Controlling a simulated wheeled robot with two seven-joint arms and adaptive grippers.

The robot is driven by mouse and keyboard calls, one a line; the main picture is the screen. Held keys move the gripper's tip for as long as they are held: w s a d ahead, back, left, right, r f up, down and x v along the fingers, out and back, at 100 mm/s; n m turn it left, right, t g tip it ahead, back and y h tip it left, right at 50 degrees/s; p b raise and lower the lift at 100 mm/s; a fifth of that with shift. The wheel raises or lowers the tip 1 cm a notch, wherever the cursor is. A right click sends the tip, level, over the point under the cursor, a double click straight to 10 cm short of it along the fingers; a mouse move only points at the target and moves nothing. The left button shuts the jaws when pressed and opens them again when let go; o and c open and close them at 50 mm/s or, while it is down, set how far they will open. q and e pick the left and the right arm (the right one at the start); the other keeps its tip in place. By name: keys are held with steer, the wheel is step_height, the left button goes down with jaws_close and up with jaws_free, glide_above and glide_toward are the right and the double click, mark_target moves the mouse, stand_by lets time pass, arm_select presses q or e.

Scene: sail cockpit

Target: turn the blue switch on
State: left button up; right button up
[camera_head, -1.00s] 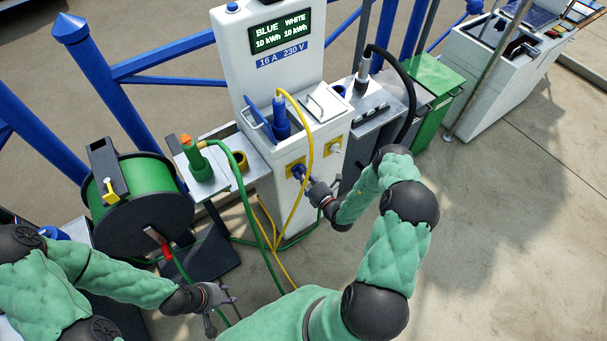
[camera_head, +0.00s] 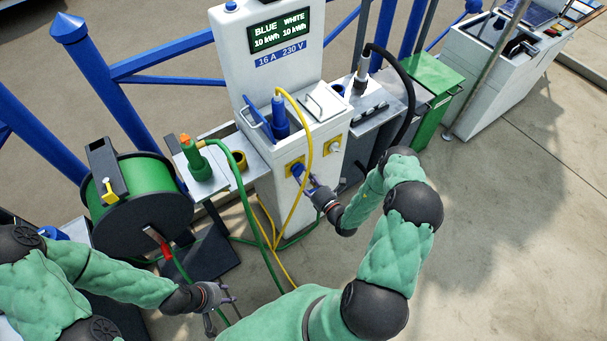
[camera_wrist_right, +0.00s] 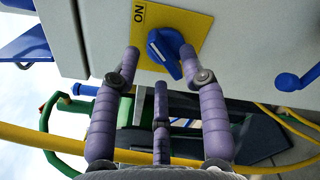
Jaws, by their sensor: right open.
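The blue switch (camera_head: 298,170) is a rotary knob on a yellow plate on the front of the white power pedestal (camera_head: 262,172). In the right wrist view the blue switch (camera_wrist_right: 166,54) shows close up. Its handle lies slanted, and the plate (camera_wrist_right: 190,23) carries the word ON beside it. My right gripper (camera_head: 308,185) is open just in front of the switch. In the wrist view its purple fingers (camera_wrist_right: 167,75) spread on both sides of the knob, with no clear grip on it. My left gripper (camera_head: 230,303) hangs low at the left with its fingers apart, away from the pedestal.
A second yellow plate with a pale switch (camera_head: 333,147) sits to the right. A yellow cable (camera_head: 308,130) hangs close by from a blue plug (camera_head: 280,120). A green hose (camera_head: 262,235) and its reel (camera_head: 140,195) are at the left. Open pavement (camera_head: 500,250) lies right.

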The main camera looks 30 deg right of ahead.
steer(key=s, duration=0.9)
steer(key=shift+s+d, duration=0.3)
steer(key=shift+d, duration=0.05)
steer(key=s+a+n+g+y, duration=0.2)
steer(key=a+n+g+y, duration=0.3)
steer(key=a, duration=0.5)
steer(key=s+a+n+g+y, duration=0.25)
steer(key=a+n+y, duration=0.35)
steer(key=a, duration=0.4)
steer(key=s+a+n+g+y, duration=0.2)
steer(key=s+a+n+g, duration=0.4)
steer(key=s+n+g, duration=0.15)
steer(key=s+d+f+n+g+h, duration=0.2)
steer(key=s+f+n+g+h, duration=0.2)
steer(key=s+n+g+h, duration=0.65)
steer(key=w+r+n+t, duration=0.1)
steer(key=w+n+t, duration=0.7)
steer(key=n, duration=0.4)
steer(key=shift+w+n, duration=0.4)
steer(key=shift+w, duration=0.45)
